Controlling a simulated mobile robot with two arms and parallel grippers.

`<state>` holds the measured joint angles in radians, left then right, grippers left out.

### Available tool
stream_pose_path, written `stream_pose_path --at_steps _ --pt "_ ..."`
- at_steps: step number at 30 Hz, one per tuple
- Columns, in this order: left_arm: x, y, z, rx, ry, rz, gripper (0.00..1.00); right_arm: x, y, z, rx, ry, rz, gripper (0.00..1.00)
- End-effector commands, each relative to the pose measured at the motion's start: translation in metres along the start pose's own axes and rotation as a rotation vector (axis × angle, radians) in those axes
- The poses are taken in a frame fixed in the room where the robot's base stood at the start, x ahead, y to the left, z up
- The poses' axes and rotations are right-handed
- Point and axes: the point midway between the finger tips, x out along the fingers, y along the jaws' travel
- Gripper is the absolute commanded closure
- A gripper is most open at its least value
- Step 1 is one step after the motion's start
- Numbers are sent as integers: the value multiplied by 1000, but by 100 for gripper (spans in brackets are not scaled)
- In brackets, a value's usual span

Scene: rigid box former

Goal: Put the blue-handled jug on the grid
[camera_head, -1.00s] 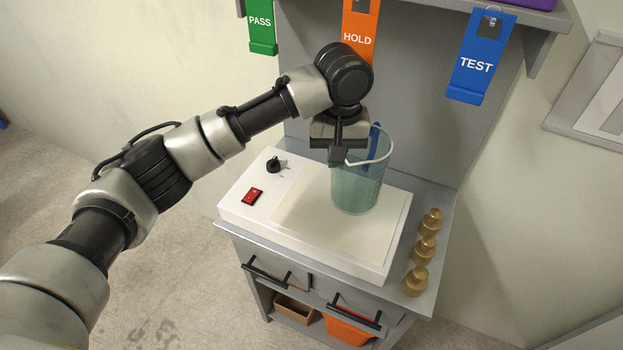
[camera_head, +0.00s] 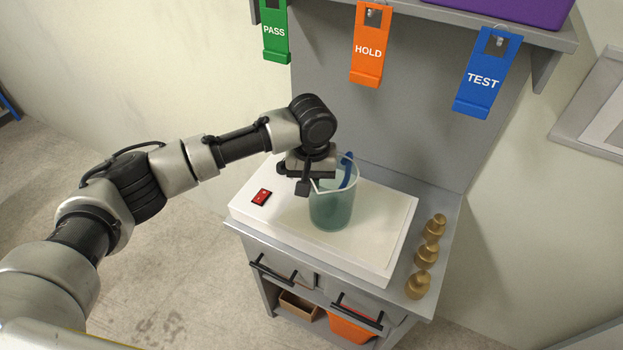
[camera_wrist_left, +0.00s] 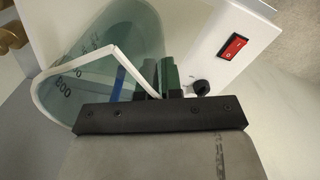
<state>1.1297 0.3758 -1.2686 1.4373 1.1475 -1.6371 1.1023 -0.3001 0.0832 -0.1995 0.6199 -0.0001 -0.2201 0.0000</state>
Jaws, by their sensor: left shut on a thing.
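The blue-handled jug (camera_head: 330,211) is a clear, greenish beaker with a blue handle at its back right and volume marks. It appears upright, over the pale square (camera_head: 380,228) on top of a white box with a red switch. I cannot tell whether its base touches this surface, and no grid lines show. My left gripper (camera_head: 303,187) is shut on the jug's wall at the rim, near the spout. In the left wrist view, the jug (camera_wrist_left: 97,62) lies beside my gripper fingers (camera_wrist_left: 170,82), its rim close to them. My right gripper is not in view.
The white box (camera_head: 375,273) stands on a grey bench. Several brass weights (camera_head: 426,255) stand on the bench's right edge. Green PASS, orange HOLD (camera_head: 367,45) and blue TEST (camera_head: 487,72) tags hang behind. The pale square is bare right of the jug.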

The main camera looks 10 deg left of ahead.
Motion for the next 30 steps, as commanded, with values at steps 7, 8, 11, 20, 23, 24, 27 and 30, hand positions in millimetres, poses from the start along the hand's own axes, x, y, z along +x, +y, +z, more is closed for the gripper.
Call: stream_pose_path --at_steps 7,8,11,20,23,24,27,30 --pt "2 0 0 0 0 0 74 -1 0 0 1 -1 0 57" --pt "2 0 0 0 0 0 70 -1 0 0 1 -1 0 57" --pt "2 0 0 0 0 0 70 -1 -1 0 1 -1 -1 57" --pt "-7 1 -1 -1 3 3 70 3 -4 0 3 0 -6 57" --pt "-22 1 -1 0 4 3 70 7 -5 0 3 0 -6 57" --pt "-30 1 -1 0 5 4 70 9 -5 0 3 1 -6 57" --pt "-52 1 -1 1 4 3 70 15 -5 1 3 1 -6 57" --pt "-74 1 0 1 4 3 70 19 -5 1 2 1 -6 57"
